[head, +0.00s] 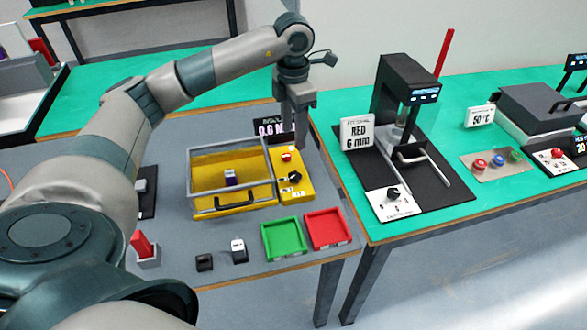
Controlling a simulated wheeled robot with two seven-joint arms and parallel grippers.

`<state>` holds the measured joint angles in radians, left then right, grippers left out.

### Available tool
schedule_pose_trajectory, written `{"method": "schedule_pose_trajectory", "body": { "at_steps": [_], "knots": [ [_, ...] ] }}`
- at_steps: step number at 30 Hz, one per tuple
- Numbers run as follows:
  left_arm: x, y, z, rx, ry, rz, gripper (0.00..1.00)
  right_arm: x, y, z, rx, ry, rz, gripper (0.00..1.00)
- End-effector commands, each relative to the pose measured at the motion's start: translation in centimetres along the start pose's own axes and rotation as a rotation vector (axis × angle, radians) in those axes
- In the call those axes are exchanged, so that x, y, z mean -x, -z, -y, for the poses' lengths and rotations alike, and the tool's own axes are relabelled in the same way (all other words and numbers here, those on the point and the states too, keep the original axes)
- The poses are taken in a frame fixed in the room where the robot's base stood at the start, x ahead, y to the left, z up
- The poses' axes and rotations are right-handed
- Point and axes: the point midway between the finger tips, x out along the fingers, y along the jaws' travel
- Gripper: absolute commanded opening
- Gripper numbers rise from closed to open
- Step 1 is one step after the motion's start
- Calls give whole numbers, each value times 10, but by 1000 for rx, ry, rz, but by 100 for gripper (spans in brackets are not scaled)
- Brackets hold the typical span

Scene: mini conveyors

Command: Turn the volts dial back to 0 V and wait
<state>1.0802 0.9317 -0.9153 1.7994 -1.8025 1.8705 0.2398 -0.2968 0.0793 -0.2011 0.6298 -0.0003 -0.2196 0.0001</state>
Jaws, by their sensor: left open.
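A black dial (295,176) sits on a white plate on the right panel of the yellow box (237,208). It is probably the volts dial, but its markings are too small to read. A red button (286,157) is just behind it on the same panel. My left gripper (298,138) points down over the back of this panel, above and behind the dial, open and apart from the dial. A dark display (268,128) behind the box is partly hidden by my gripper; its text is only partly readable. My right gripper is out of view.
A purple-and-white piece (231,178) stands inside the yellow box. A green tray (283,239) and a red tray (327,228) lie in front.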

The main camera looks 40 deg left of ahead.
Motion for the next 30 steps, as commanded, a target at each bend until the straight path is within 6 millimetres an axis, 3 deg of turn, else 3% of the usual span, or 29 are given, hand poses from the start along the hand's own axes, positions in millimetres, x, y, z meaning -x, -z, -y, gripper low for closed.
{"method": "schedule_pose_trajectory", "body": {
  "at_steps": [21, 30],
  "knots": [
    [-122, 1, 1, 1, 2, -3, 48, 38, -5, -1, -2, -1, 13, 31],
    [-145, 0, 0, 0, 0, -1, 48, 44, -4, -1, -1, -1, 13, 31]
  ]
}}
